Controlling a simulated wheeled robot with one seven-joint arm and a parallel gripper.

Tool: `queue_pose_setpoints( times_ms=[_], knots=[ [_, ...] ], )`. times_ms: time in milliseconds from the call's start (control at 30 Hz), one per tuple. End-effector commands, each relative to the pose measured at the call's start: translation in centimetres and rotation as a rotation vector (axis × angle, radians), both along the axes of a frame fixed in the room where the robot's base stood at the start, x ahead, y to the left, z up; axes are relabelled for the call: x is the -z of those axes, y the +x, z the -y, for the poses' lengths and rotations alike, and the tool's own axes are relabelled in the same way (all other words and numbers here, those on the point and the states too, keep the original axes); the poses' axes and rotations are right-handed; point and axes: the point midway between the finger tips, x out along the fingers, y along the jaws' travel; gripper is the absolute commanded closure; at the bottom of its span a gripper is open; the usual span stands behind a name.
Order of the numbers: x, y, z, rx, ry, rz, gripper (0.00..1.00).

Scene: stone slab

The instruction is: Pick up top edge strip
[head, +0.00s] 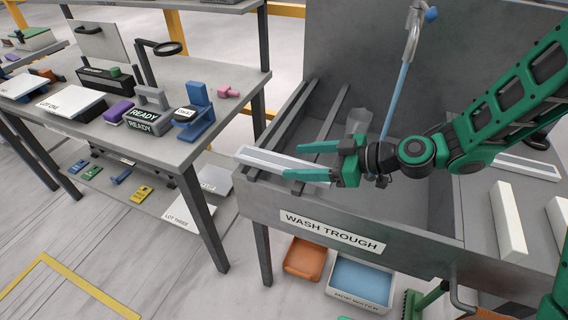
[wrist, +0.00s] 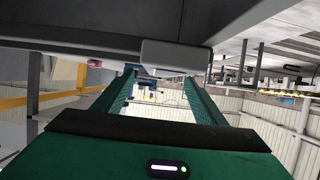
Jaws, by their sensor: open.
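A long pale strip (head: 262,158) lies across the left end of the wash trough (head: 420,243), its left end at the trough's left rim. It is likely the top edge strip, but no label shows. My gripper (head: 294,161) is open at the strip's right part, with one green finger on the far side and one on the near side in the head view. I cannot tell whether the fingers touch it. In the wrist view the open fingers (wrist: 160,80) point away, and a pale grey block end (wrist: 175,55), perhaps the strip, shows just above them.
A blue-handled wand (head: 402,85) hangs over the trough. Pale bars (head: 508,222) lie on the right-hand surface. A bench (head: 215,72) on the left holds a blue stand (head: 197,112) and READY blocks (head: 144,122). An orange bin (head: 305,259) and a blue-filled tray (head: 360,282) sit below.

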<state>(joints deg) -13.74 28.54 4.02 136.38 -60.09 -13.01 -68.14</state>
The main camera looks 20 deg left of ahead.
Motion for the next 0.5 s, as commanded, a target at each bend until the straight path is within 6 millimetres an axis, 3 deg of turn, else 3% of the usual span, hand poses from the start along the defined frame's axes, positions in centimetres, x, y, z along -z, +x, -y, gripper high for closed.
queue_pose_setpoints(
  times_ms=[200,500],
  knots=[
    [1.3,-0.2,-2.6,-0.003,0.0,0.0,0.35],
    [1.5,-0.1,-3.1,0.0,0.0,0.0,0.35]
  ],
)
